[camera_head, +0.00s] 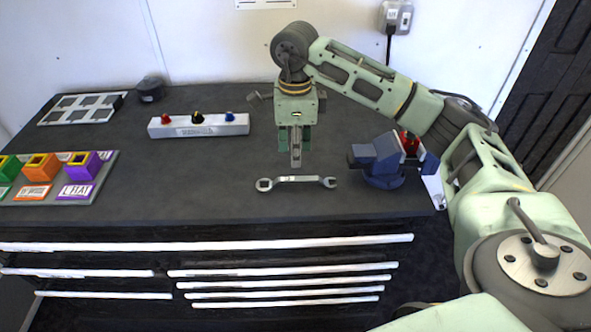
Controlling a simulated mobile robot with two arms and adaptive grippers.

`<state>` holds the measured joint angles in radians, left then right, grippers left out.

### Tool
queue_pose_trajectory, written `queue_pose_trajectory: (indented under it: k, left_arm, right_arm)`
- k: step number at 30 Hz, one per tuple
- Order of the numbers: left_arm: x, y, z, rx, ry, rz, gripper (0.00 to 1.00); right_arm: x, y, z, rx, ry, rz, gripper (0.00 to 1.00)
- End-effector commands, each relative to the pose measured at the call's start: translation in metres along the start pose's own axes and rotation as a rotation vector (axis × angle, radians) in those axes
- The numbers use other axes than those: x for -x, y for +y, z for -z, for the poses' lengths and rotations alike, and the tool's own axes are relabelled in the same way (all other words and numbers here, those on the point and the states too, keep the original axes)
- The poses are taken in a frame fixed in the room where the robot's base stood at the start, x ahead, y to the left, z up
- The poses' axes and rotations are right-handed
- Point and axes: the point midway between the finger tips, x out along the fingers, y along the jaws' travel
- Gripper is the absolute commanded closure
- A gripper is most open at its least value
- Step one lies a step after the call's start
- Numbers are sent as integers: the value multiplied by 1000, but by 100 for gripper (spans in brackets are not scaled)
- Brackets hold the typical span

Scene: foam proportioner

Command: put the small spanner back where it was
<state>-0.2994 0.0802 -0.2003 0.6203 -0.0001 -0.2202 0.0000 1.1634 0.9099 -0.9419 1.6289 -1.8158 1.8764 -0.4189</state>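My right gripper (295,140) points down over the middle of the bench, its two green fingers on either side of a narrow grey metal piece (296,157). This piece looks like the small spanner, held upright with its lower end hanging below the fingertips. Its upper part is hidden in the gripper. A silver spanner (297,183) lies flat on the bench just below it in the picture, near the front edge. Whether the held piece touches the bench is hard to tell. My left gripper is out of view.
A blue vise (382,162) stands right of the spanner. A grey block with coloured knobs (198,126) lies left of the gripper. A tray with coloured square holders (60,190) is at far left, a grey slotted frame (82,108) behind it. The bench front centre-left is clear.

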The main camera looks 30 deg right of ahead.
Motion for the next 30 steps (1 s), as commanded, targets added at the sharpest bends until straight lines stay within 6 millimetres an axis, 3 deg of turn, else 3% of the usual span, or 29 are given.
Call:
queue_pose_trajectory:
  k: [3,9,30]
  left_arm:
    - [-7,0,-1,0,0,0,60]
    - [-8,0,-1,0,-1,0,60]
    - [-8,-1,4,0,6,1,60]
  right_arm:
    - [18,0,-1,0,-2,2,68]
    - [32,0,0,0,0,-2,68]
    - [32,0,0,0,1,-2,68]
